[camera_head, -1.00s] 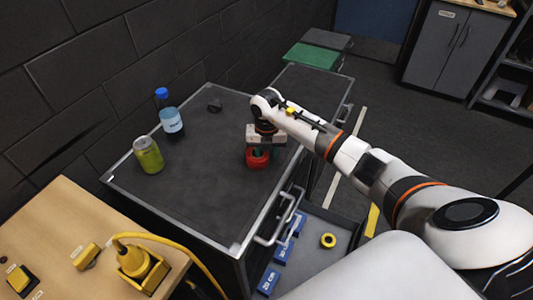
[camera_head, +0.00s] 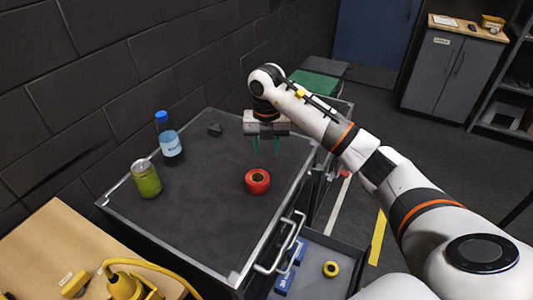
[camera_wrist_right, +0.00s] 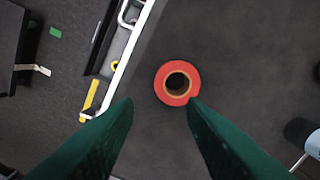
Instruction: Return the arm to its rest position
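My right gripper (camera_head: 265,146) hangs above the dark cabinet top (camera_head: 205,215) with its two green fingers apart and nothing between them. In the right wrist view the two green fingertips (camera_wrist_right: 160,103) also show spread. A red tape roll (camera_head: 257,181) lies flat on the cabinet top, below and in front of the gripper and apart from it. The roll also shows beyond the fingertips in the right wrist view (camera_wrist_right: 177,83). My left gripper is not in view.
An open drawer (camera_head: 330,251) holds a yellow roll (camera_head: 331,269) and blue boxes (camera_head: 284,280). A wooden table (camera_head: 45,240) carries yellow devices.

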